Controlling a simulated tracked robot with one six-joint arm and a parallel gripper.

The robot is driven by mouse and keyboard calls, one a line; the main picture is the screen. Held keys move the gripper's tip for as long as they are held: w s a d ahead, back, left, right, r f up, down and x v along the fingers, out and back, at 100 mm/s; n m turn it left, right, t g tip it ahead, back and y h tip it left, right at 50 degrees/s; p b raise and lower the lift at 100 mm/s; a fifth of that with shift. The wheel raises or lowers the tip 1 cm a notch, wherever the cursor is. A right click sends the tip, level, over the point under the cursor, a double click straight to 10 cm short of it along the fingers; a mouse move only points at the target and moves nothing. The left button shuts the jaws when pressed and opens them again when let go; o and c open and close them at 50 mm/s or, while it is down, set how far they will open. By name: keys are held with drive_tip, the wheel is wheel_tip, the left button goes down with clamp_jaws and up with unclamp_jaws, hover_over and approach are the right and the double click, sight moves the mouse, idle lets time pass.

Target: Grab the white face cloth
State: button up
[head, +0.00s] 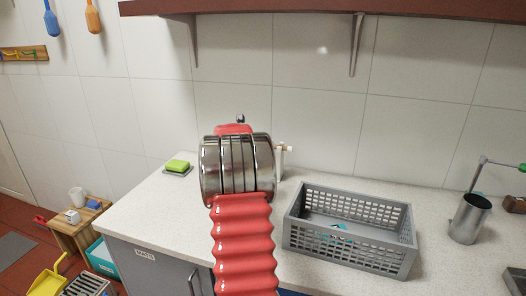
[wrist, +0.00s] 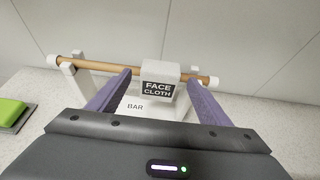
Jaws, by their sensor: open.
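The white face cloth (wrist: 160,72) shows in the wrist view as a small white block with a dark FACE CLOTH label, over a wooden bar (wrist: 103,64). The bar has white end caps and white supports. My gripper (wrist: 160,84) is open, with one purple finger on each side of the cloth and gaps between. I cannot tell whether the fingertips are level with the cloth in depth. In the head view my arm hides the cloth and the gripper; only one white end of the bar stand (head: 284,150) shows.
A green sponge (head: 177,164) on a small dish lies left of my arm. A grey perforated basket (head: 350,247) stands to the right, with a metal cup (head: 469,219) beyond it. The tiled wall is close behind the bar. A brown shelf (head: 330,9) runs overhead.

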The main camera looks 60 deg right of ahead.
drive_tip(key=x, duration=0.4)
drive_tip(key=shift+s+d+f, duration=0.1)
drive_tip(key=shift+d, duration=0.05)
idle(0.4)
drive_tip(key=c, duration=0.8)
drive_tip(key=shift+r, duration=5.05)
